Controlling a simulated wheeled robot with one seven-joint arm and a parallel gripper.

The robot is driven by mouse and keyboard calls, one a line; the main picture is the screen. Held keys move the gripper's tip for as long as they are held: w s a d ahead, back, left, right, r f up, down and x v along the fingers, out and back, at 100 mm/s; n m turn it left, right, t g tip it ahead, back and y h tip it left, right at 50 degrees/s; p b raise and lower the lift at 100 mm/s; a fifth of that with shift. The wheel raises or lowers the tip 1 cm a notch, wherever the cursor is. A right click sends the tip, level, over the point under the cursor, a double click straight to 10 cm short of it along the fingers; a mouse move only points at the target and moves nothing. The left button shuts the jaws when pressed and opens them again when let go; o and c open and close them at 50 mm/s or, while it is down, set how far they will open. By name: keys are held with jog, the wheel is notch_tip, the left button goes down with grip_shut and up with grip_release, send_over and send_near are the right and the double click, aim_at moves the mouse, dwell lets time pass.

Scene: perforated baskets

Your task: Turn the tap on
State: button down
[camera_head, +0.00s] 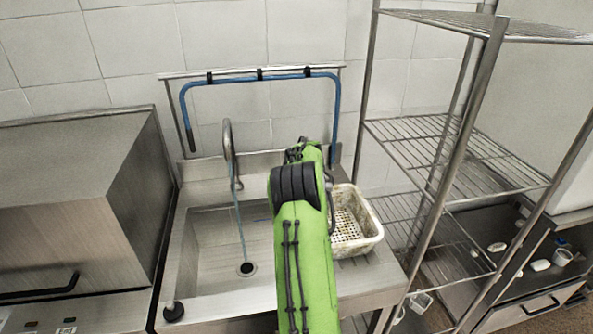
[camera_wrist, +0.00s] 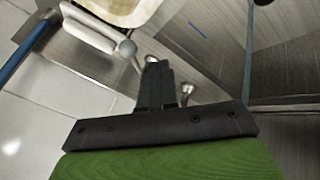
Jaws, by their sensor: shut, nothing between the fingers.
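The metal tap (camera_head: 229,147) rises with a curved neck at the back of the steel sink (camera_head: 205,235). A thin bluish line, which looks like running water (camera_head: 241,230), drops from below the tap to the drain (camera_head: 246,268). A similar thin line (camera_wrist: 248,55) shows in the wrist view. My gripper (camera_wrist: 155,72) is shut and empty in the wrist view, close to small rounded metal fittings (camera_wrist: 127,48). I cannot tell whether it touches them or which is the tap's handle. In the head view my arm hides the gripper and the fittings.
An off-white perforated basket (camera_head: 367,240) stands on the drainboard right of my arm; its rim shows in the wrist view (camera_wrist: 88,30). A blue pipe (camera_head: 262,78) arches behind the sink. A wire shelf rack (camera_head: 440,150) stands right, a steel cabinet (camera_head: 85,200) left.

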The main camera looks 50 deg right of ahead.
jog(key=v, duration=1.6)
jog(key=shift+w+p, duration=0.2)
jog(key=shift+p, duration=0.2)
